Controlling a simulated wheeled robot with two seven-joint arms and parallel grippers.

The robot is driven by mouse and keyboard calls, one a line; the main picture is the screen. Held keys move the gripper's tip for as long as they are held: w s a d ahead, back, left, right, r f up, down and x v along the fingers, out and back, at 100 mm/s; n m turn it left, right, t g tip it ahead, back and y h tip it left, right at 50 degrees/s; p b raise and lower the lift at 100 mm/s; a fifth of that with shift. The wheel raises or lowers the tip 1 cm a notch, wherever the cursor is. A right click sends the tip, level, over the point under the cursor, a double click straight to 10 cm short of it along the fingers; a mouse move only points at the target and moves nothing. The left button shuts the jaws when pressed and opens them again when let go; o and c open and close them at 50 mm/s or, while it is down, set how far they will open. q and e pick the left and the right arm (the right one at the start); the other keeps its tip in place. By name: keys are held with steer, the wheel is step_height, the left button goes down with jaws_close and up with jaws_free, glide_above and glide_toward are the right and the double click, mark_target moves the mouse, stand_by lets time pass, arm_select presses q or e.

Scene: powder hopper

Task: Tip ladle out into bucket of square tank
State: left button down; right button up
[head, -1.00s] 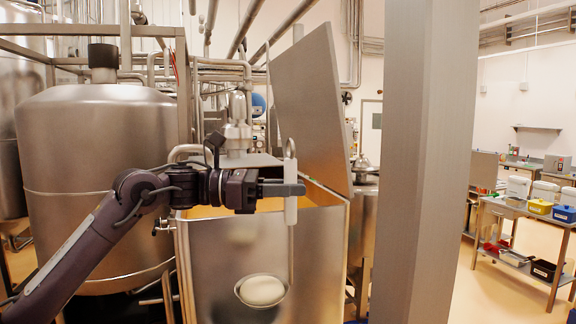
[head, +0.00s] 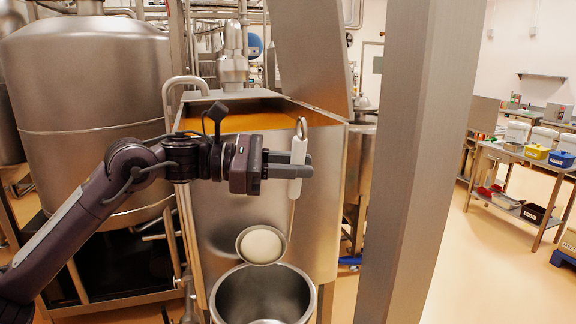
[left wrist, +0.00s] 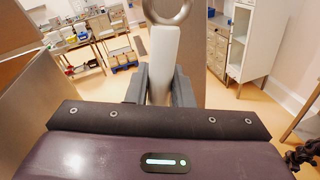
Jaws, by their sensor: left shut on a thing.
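My left gripper (head: 286,168) is shut on the white handle of the ladle (head: 299,150). The handle also shows between the fingers in the left wrist view (left wrist: 162,62). The ladle hangs down with its bowl (head: 262,245) low, holding a mound of pale powder (head: 262,246). The bucket (head: 262,296) is a round steel vessel at the front of the square tank (head: 320,190), cut off by the lower picture edge. In the head view the bowl shows just above the bucket's far rim. The tank is open, with an orange-brown content inside. My right gripper is not in view.
The tank's raised lid (head: 312,55) stands behind it. A grey post (head: 405,170) rises right of the tank. A big round vessel (head: 90,85) stands at the left. A table with bins (head: 520,160) stands far right.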

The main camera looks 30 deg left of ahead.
arm_select(q)
steer(key=s+d+f+m+y+b, duration=0.1)
steer(key=s+d+f+m+b, duration=0.3)
steer(key=b, duration=0.4)
steer(key=s+d+f+m+t+y+b, duration=0.1)
steer(key=s+d+f+m+b, duration=0.3)
steer(key=f+b, duration=0.5)
steer(key=shift+s+d+m+y, duration=0.4)
steer(key=shift+d+m+y, duration=0.4)
steer(key=shift+d+m, duration=0.35)
